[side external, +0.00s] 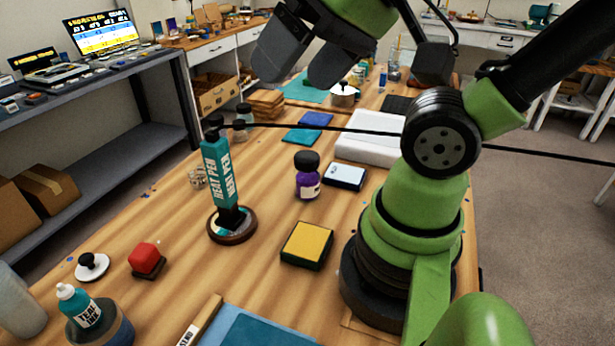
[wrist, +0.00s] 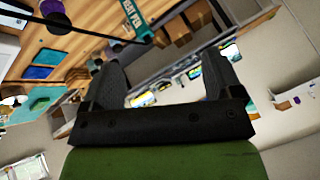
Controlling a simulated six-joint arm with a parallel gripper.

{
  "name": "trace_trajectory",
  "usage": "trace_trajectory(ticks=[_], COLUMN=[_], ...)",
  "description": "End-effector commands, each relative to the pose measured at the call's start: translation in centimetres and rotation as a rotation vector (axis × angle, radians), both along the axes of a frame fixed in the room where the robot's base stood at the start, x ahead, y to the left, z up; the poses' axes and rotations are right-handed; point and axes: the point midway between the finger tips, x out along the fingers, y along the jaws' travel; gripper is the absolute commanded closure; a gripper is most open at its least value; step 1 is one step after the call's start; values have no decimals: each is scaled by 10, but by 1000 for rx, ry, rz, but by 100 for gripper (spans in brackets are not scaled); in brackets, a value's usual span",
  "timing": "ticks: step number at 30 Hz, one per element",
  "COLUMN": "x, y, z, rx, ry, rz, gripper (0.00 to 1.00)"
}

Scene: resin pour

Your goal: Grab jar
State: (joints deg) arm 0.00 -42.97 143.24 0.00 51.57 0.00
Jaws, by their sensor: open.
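A purple jar (side external: 308,186) with a black lid and a pale label stands upright on the wooden bench in the side external view. The fingers of my gripper (wrist: 160,68) also show apart in the wrist view, pointing out over the room and shelving.
A teal heat pen (side external: 217,172) stands on a round base left of the jar, its black cable crossing the bench behind. A yellow-topped block (side external: 307,244) lies in front. Clear wood lies between the pen and block.

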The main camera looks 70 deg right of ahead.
Motion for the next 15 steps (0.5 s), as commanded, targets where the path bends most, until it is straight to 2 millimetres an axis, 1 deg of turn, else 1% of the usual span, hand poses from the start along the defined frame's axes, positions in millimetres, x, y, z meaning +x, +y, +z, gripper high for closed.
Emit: trace_trajectory(ticks=[5, 8, 11, 14, 15], x=[3, 13, 31, 51, 57], y=[-2, -11, -30, -57, -69], z=[-1, -5, -15, -33, -41], rx=[-6, -29, -68, -104, -114], ry=[10, 54, 135, 238, 279], rz=[-7, -36, -84, -134, -153], gripper=[15, 15, 15, 15, 15])
